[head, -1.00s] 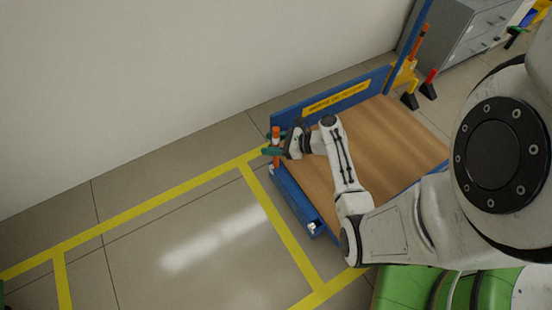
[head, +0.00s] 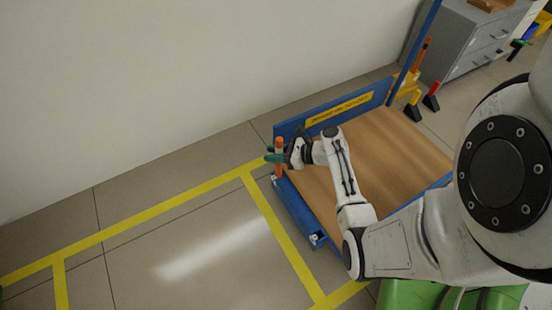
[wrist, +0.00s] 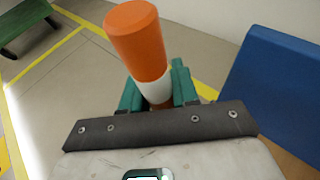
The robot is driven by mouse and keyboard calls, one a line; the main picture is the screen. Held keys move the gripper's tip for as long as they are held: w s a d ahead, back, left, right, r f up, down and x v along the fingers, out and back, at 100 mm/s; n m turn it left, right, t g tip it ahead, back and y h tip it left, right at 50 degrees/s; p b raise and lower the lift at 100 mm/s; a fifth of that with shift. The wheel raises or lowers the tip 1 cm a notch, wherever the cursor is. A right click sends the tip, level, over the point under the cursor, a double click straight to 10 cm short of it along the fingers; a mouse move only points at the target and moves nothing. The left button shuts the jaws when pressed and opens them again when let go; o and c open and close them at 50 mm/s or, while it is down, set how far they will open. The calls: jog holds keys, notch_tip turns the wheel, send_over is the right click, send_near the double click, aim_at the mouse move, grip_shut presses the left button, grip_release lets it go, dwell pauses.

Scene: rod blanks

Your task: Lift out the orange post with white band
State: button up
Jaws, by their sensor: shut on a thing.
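The orange post with a white band (head: 279,144) stands at the left corner of a blue cart with a wooden deck (head: 395,150). In the wrist view the post (wrist: 138,42) rises between the green fingers, its orange top leaning toward the upper left of the picture. My gripper (head: 275,157) is shut on the post; in the wrist view its fingers (wrist: 158,92) are on both sides of the white band. The lower end of the post is mostly hidden behind the gripper, so I cannot tell how it sits in the cart corner.
A blue end board with a yellow label (head: 338,109) runs along the cart's far side beside the post. Another orange post (head: 421,52) stands at the far right corner near a grey cabinet (head: 478,42). The floor left of the cart, with yellow lines (head: 150,207), is clear.

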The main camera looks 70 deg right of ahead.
notch_tip(320, 180, up, 18)
jog(key=p, duration=1.1)
